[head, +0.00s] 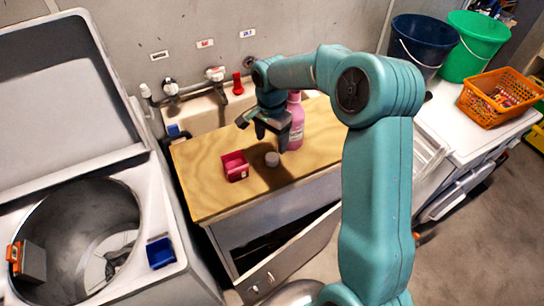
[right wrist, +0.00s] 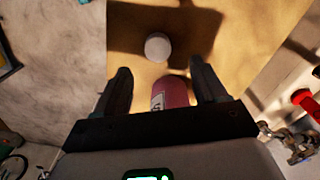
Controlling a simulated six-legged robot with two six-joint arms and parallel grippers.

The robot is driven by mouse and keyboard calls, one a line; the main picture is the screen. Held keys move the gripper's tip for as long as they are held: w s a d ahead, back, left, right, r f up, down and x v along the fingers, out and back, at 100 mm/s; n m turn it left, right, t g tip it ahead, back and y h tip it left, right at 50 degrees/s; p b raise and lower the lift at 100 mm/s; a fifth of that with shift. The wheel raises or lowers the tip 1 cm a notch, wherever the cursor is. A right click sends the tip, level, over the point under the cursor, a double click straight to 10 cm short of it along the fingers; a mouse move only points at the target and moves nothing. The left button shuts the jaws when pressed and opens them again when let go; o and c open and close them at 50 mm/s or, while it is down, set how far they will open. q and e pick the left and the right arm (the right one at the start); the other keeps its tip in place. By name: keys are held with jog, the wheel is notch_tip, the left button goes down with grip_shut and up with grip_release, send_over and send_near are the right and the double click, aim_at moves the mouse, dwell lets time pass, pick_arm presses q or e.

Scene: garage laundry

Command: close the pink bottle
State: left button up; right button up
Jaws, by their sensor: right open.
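The pink bottle (head: 296,122) stands on the wooden worktop, partly hidden behind my right gripper in the head view. In the right wrist view part of the bottle (right wrist: 174,92), with a white label, shows between the fingers, but I cannot tell whether they touch it. Its top is hidden. A small pale round cap (head: 272,159) lies on the worktop in front of the bottle, apart from it. The cap also shows in the right wrist view (right wrist: 157,46), beyond the fingertips. My right gripper (head: 271,138) is open, pointing down above the cap. My left gripper is not in view.
A small red box (head: 235,166) is left of the cap on the wooden worktop (head: 205,185). A sink with taps (head: 171,89) lies behind it. An open top-loading washer (head: 150,215) stands at left. Blue and green buckets and an orange basket (head: 490,105) stand at right.

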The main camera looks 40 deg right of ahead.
aim_at(272, 158)
jog(key=shift+f, duration=0.6)
jog(key=shift+s+a+f, duration=0.1)
jog(key=shift+f, duration=0.15)
jog(key=shift+f, duration=0.15)
jog(key=shift+f+p, duration=0.2)
jog(key=shift+p, duration=0.1)
notch_tip(272, 158, down, 4)
jog(key=shift+s+r+p, duration=0.1)
jog(key=shift+r+p, duration=0.05)
jog(key=shift+p, duration=0.6)
jog(key=shift+f, duration=0.5)
jog(key=shift+a, duration=0.1)
